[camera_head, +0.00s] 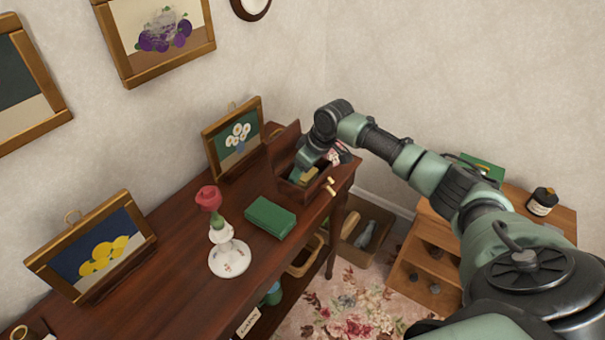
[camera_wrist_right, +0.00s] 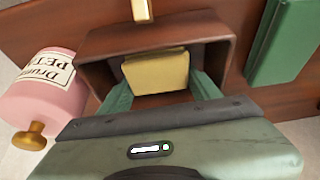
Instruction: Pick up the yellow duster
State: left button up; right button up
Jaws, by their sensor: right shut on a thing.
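The yellow duster (camera_wrist_right: 155,72) is a pale yellow block inside a small open wooden box (camera_wrist_right: 222,60) in the right wrist view. My right gripper (camera_wrist_right: 163,90) reaches into the box with its green fingers on either side of the duster, shut on it. In the head view the right gripper (camera_head: 306,170) is at the box (camera_head: 282,146) on the far end of the dark table, with a bit of the duster (camera_head: 309,176) showing. The duster's lower part is hidden in the box. My left gripper is not in view.
A green case (camera_head: 270,216) lies beside the box on the table (camera_head: 180,225). A small brass-coloured piece (camera_head: 329,187) is at the box's front. A pink jar (camera_wrist_right: 38,92) stands close beside the box.

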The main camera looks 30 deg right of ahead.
notch_tip(320, 180, up, 20)
jog(key=shift+f+b, duration=0.25)
jog(key=shift+b, duration=0.15)
